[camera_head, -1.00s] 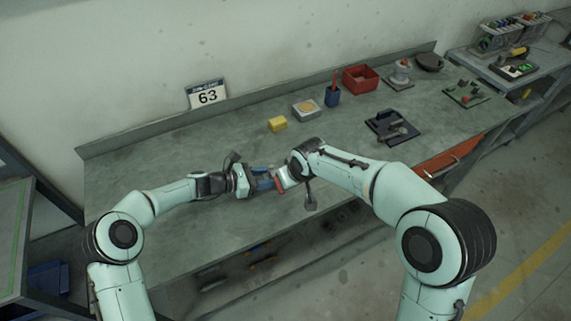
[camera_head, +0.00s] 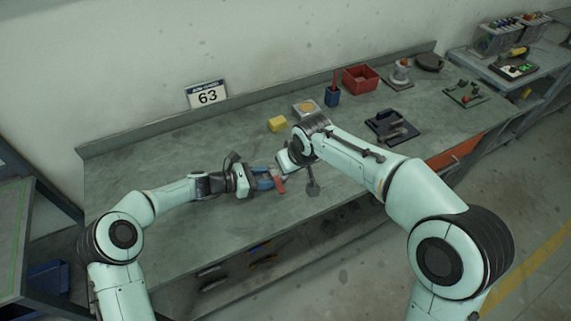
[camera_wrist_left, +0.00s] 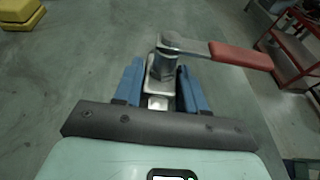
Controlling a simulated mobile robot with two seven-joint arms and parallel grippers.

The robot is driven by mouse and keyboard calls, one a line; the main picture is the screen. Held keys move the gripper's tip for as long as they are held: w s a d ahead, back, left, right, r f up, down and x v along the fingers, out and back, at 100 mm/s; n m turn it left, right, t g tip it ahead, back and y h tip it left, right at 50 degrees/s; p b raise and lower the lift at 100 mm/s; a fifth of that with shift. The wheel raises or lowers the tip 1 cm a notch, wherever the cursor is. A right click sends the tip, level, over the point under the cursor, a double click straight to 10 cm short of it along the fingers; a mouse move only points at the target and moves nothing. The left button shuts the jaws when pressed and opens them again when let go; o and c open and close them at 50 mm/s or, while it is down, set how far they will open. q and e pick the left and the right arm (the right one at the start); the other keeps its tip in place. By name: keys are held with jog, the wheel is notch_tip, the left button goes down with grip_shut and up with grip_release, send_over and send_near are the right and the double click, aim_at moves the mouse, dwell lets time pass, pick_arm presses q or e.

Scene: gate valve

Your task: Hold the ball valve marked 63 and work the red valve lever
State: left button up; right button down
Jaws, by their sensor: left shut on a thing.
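My left gripper (camera_head: 266,181) comes in from the left over the bench. In the left wrist view its blue fingers (camera_wrist_left: 160,88) are shut on the metal ball valve (camera_wrist_left: 161,68). The red valve lever (camera_wrist_left: 240,55) sits on top of the valve and points right in that view, with nothing on its handle. In the head view the red lever (camera_head: 280,186) shows just right of the blue fingers. My right gripper (camera_head: 284,163) is just above the lever in the picture, apart from it. Its fingers are too small and hidden to read. No marking is legible on the valve.
A yellow block (camera_head: 278,124), a dish (camera_head: 306,107), a blue cup (camera_head: 333,95), a red bin (camera_head: 361,78) and a dark fixture (camera_head: 392,127) stand behind. The bench's left part is clear.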

pick_arm(q)
jog(key=o, duration=1.1)
jog(key=shift+o, duration=0.2)
jog(key=v, duration=1.2)
jog(key=shift+s+f, duration=0.1)
